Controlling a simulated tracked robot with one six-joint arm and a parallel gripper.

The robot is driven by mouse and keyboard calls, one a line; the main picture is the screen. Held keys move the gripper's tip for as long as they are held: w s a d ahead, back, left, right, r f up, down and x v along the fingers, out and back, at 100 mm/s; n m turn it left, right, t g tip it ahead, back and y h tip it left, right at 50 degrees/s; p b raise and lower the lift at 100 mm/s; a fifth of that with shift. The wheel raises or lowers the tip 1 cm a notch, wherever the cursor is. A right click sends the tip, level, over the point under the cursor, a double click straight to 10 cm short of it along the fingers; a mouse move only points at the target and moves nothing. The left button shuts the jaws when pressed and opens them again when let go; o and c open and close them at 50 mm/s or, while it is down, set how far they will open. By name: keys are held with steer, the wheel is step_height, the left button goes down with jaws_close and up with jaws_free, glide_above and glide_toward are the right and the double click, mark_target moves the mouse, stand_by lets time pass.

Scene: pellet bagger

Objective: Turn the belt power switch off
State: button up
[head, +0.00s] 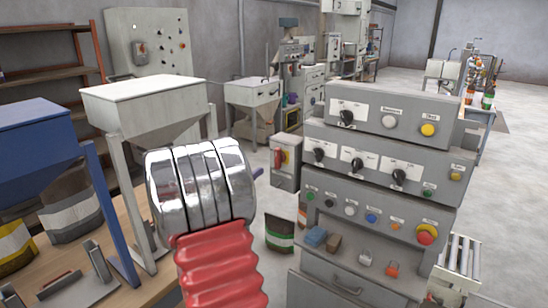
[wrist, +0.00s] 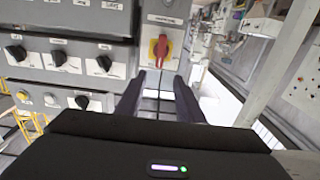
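A red rotary handle on a yellow plate (wrist: 160,49) sits on a grey switch box (wrist: 162,15) in the wrist view. The handle stands about upright there; the label on the box is too small to read, so I cannot confirm that it names the belt power. In the head view the same red handle (head: 279,158) shows on the grey box (head: 286,174) beyond my arm. My gripper (wrist: 158,80) is open and empty, its two dark fingers pointing toward the box, with the handle ahead between them and apart from them.
A stacked grey control console (head: 385,160) with knobs and buttons stands right of the box; its knobs fill the left of the wrist view. A white hopper (head: 150,105) and a blue hopper (head: 35,145) stand left. A dark bag (head: 280,235) stands below the box.

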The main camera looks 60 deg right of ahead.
mark_target(276, 155)
steer(key=d, duration=0.4)
steer(key=s+d, duration=0.1)
steer(key=d, duration=0.4)
steer(key=s+d, duration=0.1)
steer(key=d, duration=0.3)
steer(key=shift+s+d, duration=0.1)
steer(key=shift+d, duration=0.2)
steer(key=shift+c, duration=0.3)
steer(key=c, duration=0.7)
